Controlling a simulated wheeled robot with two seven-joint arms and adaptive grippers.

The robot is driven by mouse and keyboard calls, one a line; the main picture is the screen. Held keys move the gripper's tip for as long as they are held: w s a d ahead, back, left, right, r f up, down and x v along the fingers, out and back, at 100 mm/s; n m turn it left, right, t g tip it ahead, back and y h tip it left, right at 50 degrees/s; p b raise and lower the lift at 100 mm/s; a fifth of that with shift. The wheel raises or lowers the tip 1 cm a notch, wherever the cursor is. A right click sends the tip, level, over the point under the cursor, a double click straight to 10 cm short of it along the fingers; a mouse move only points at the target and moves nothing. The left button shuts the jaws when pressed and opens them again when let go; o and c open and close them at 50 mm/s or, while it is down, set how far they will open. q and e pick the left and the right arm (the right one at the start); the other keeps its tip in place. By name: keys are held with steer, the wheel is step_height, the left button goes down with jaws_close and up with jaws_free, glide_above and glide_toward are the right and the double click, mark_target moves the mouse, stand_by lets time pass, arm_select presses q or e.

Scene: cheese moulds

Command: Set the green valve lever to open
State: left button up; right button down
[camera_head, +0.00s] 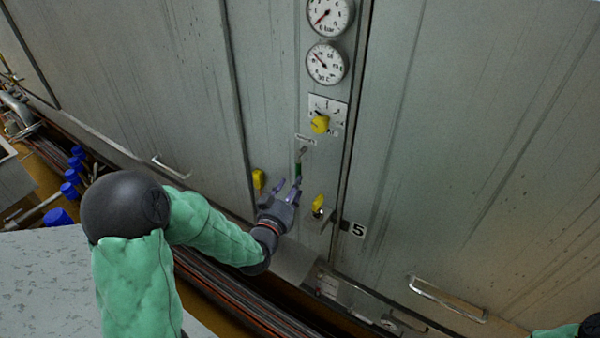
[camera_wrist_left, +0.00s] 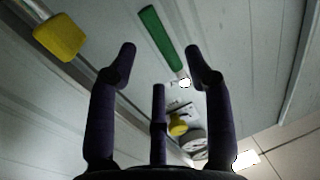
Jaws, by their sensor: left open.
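The green valve lever (camera_head: 298,170) hangs from a small metal pivot on the narrow control panel, its handle pointing down in the head view. In the left wrist view the green lever (camera_wrist_left: 160,38) lies beyond my fingertips, tilted, with its metal end near the right finger. My left gripper (camera_head: 287,186) is just below the lever, reaching up toward the panel. Its fingers (camera_wrist_left: 162,62) are spread open with nothing between them. I cannot tell whether a finger touches the lever. My right gripper is outside the view.
Yellow handles stand on both sides of my left gripper, one left (camera_head: 258,179) and one right (camera_head: 318,203). A yellow knob (camera_head: 320,123) and two gauges (camera_head: 326,63) are above. A plate marked 5 (camera_head: 358,230) is lower right. Grey doors (camera_head: 480,140) flank the panel.

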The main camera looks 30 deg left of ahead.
arm_select(q)
steer(key=w, duration=0.3)
steer(key=w+a, duration=0.1)
steer(key=w, duration=0.2)
steer(key=shift+w+a+p, duration=0.1)
steer(key=shift+w+p, duration=0.1)
steer(key=shift+p, duration=0.15)
jaws_close()
